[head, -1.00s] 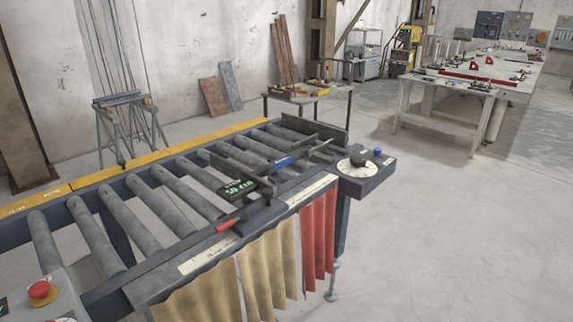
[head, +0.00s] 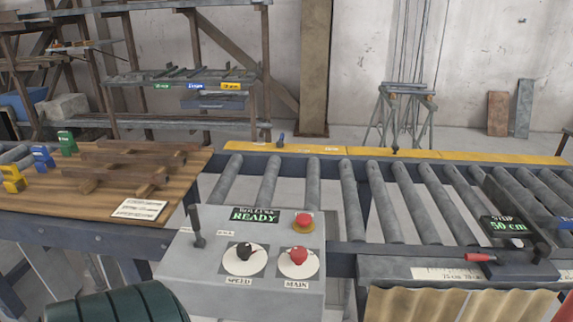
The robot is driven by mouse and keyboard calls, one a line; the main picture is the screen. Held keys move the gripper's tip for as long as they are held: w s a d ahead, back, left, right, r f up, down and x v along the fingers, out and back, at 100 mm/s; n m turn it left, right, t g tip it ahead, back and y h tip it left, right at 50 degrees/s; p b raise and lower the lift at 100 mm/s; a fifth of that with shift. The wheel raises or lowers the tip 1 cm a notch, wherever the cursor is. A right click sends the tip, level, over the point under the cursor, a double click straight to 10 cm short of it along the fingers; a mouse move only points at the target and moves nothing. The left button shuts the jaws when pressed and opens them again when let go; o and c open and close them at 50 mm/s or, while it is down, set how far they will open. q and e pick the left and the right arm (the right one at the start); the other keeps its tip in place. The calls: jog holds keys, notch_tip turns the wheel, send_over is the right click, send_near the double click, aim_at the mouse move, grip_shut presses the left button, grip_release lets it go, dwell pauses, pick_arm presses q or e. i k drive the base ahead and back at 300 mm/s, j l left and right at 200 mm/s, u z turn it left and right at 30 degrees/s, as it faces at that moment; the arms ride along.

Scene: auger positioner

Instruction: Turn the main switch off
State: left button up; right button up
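The main switch (head: 299,255) is a red rotary knob on a round white dial labelled MAIN. It sits at the lower right of the grey control box (head: 190,268) in the head view. A black SPEED knob (head: 244,257) is to its left. A red button on a yellow base (head: 303,222) is above it. A small display (head: 255,215) on the box reads ROLLERS READY in green. The main switch's exact pointer setting is too small to tell. Neither gripper is in view.
A roller conveyor (head: 400,200) runs behind and right of the box. A stop unit (head: 505,228) showing 50 cm stands on its right side. A wooden table (head: 95,208) with stacked wood and coloured clamps is at left. A dark green cylinder (head: 115,302) is at the lower left.

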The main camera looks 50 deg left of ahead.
aim_at(298, 254)
jog(key=u, duration=1.8)
